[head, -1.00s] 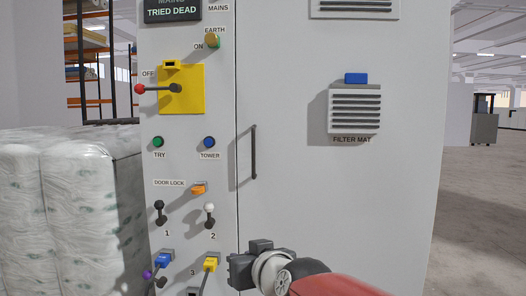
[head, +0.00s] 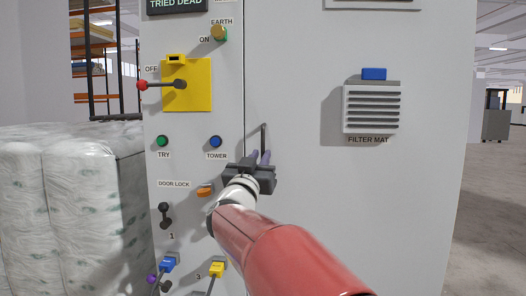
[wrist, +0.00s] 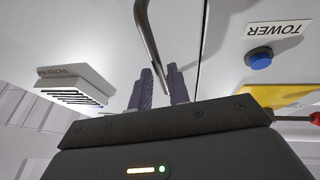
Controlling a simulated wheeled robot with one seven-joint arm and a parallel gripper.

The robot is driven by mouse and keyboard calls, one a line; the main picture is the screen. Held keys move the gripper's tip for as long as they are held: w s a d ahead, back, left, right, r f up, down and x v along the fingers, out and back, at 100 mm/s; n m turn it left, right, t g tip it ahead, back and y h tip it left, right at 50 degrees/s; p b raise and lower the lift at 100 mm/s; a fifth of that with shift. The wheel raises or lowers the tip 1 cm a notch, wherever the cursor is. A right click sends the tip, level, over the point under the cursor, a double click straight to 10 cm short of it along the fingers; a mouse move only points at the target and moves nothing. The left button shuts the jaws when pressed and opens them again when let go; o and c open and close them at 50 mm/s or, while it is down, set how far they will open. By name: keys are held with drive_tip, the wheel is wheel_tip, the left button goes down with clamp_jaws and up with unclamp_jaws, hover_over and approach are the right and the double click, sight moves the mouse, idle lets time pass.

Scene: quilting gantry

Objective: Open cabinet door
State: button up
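The grey cabinet door (head: 300,200) fills the right of the cabinet in the head view and sits flush at its left seam. Its thin dark upright handle (head: 263,136) is near that seam; the lower part is hidden behind my gripper. My gripper (head: 260,157) is in front of the handle, fingers pointing at the door. In the wrist view, the fingers (wrist: 160,73) stand apart and the handle (wrist: 149,37) runs into the gap between them. I see no clear contact on either side.
Left of the seam is the control panel, with a yellow switch plate (head: 200,97), a blue TOWER button (head: 215,142) and an orange door lock switch (head: 205,190). Wrapped bales (head: 90,210) stand at the left. A vent (head: 371,108) is on the door. Floor at right is open.

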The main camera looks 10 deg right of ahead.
drive_tip(key=shift+x, duration=1.4)
clamp_jaws()
